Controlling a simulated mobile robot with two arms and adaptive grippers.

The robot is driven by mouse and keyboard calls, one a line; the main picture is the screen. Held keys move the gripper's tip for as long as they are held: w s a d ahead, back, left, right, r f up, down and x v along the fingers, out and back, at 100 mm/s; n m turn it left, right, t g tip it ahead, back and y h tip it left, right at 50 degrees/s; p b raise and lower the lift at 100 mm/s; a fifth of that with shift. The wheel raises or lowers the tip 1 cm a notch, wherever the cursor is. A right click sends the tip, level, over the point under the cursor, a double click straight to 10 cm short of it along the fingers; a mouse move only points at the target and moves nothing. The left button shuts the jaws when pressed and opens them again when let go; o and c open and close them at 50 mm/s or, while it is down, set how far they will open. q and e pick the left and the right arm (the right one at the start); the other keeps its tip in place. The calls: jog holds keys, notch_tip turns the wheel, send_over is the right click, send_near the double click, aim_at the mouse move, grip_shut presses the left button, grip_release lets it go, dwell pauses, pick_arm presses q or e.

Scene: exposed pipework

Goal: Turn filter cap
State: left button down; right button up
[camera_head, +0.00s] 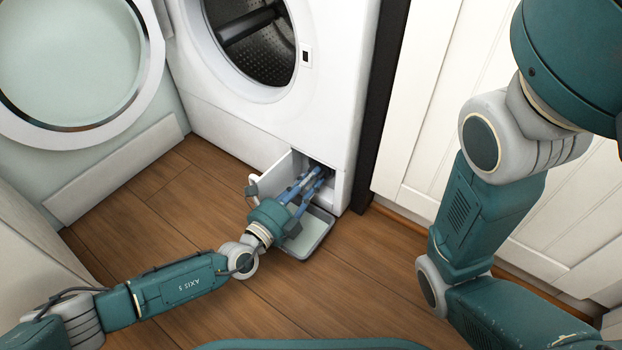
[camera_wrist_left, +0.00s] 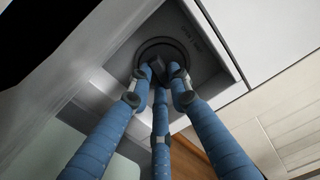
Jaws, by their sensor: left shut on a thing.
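The filter cap (camera_wrist_left: 158,50) is a dark round cap with a raised grip, set in a grey recess low on the white washing machine (camera_head: 338,90). My left gripper (camera_wrist_left: 160,75) has blue fingers, and their tips are closed around the cap's grip. In the head view my left gripper (camera_head: 322,172) reaches into the open hatch at the machine's lower front corner. The cap itself is hidden there by the fingers and the hatch. My right gripper is out of view; only my right arm shows.
The hatch flap (camera_head: 281,172) stands open at the left of the opening. A shallow grey tray (camera_head: 312,236) lies on the wooden floor under the hatch, below my left gripper. The machine's round door (camera_head: 70,60) is open at the left. White cabinet panels (camera_head: 430,110) stand at the right.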

pick_arm(q)
jog(key=shift+a, duration=0.1)
dwell(0.3)
jog(key=c, duration=1.6)
grip_release()
jog(key=v, duration=1.2)
